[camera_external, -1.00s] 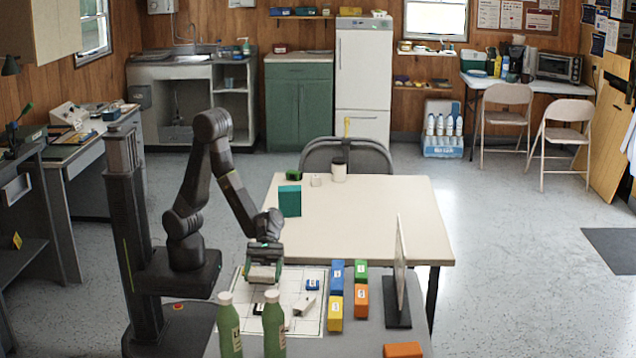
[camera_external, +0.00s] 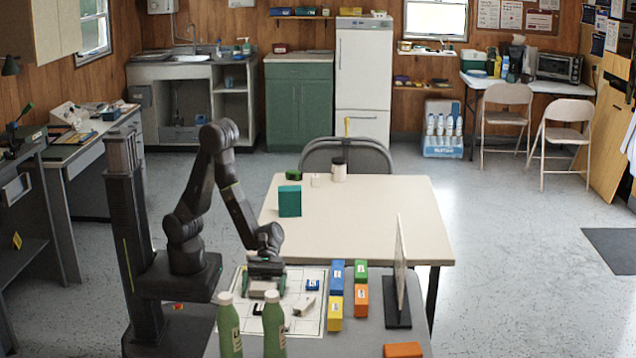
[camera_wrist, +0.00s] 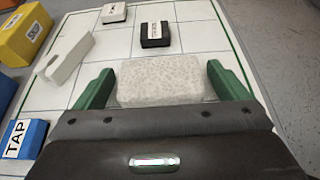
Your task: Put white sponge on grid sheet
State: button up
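The white sponge (camera_wrist: 160,80) is a speckled off-white block, lying between the two green fingers of my gripper (camera_wrist: 160,82) in the wrist view. Narrow gaps show between the sponge and the fingers, so my gripper looks open around it. The grid sheet (camera_wrist: 195,37), white with thin dark lines and a green border, spreads under and beyond the sponge; the sponge appears to rest on it. In the external view my gripper (camera_external: 265,287) is low over the left part of the grid sheet (camera_external: 307,323), and it mostly hides the sponge.
On the sheet are a black labelled block (camera_wrist: 155,34), a pale long block (camera_wrist: 64,57) and a blue block (camera_external: 312,285). Blue, green, yellow and orange boxes (camera_external: 361,300) stand right of it. Two green bottles (camera_external: 274,325) stand in front; an upright panel (camera_external: 400,270) stands right.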

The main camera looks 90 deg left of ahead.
jog(key=shift+r+p, duration=0.25)
jog(key=shift+p, duration=0.05)
jog(key=p+v, duration=0.1)
jog(key=v, duration=1.1)
jog(key=shift+f+p, duration=0.15)
jog(key=shift+p, duration=0.25)
